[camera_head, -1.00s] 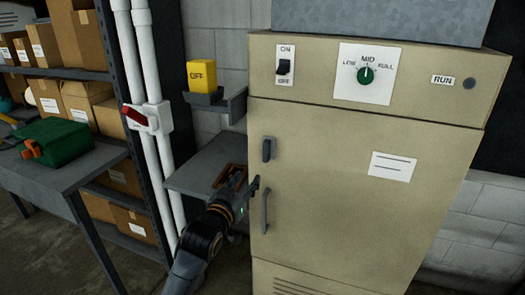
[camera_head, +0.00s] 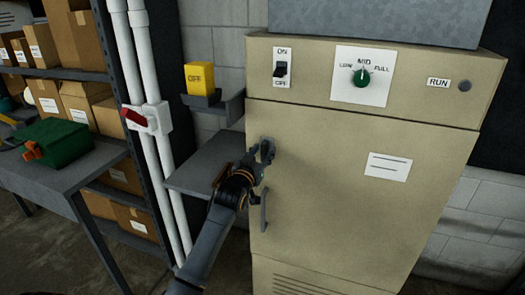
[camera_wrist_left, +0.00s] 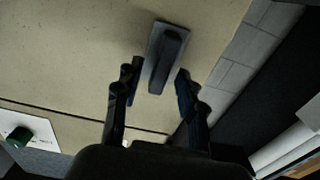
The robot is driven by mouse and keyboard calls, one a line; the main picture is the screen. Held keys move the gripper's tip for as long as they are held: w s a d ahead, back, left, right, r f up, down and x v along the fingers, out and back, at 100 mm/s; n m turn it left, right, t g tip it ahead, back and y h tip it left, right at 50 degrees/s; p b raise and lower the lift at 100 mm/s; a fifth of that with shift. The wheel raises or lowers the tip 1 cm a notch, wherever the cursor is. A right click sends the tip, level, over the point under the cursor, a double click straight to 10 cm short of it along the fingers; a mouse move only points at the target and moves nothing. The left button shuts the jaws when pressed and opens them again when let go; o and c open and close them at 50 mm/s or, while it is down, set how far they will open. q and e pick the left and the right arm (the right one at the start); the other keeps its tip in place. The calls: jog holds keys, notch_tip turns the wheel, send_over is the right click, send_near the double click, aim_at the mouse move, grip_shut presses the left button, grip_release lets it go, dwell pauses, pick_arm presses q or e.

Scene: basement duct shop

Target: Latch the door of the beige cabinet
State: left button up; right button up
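The beige cabinet (camera_head: 345,210) stands at the right with its door (camera_head: 340,185) looking shut in its frame. A dark grey latch handle (camera_head: 268,148) sits on the door's upper left, above a fixed grey pull handle (camera_head: 264,210). My left gripper (camera_head: 259,165) is at the latch handle and partly covers it. In the left wrist view the latch handle (camera_wrist_left: 167,60) on its plate lies ahead of and between the two spread fingers of the gripper (camera_wrist_left: 158,76). The fingers look open, and I cannot tell whether either touches the handle. My right gripper is out of view.
A grey wall shelf (camera_head: 200,178) sits left of the cabinet, below a yellow OFF block (camera_head: 200,78) on a bracket. White pipes with a red-handled valve (camera_head: 137,117) stand further left. A workbench (camera_head: 60,170) holds a green case (camera_head: 58,143).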

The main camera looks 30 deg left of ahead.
pick_arm(q)
jog(key=shift+w+a, duration=0.1)
jog(key=shift+w, duration=0.1)
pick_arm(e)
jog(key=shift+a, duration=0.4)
pick_arm(q)
grip_shut()
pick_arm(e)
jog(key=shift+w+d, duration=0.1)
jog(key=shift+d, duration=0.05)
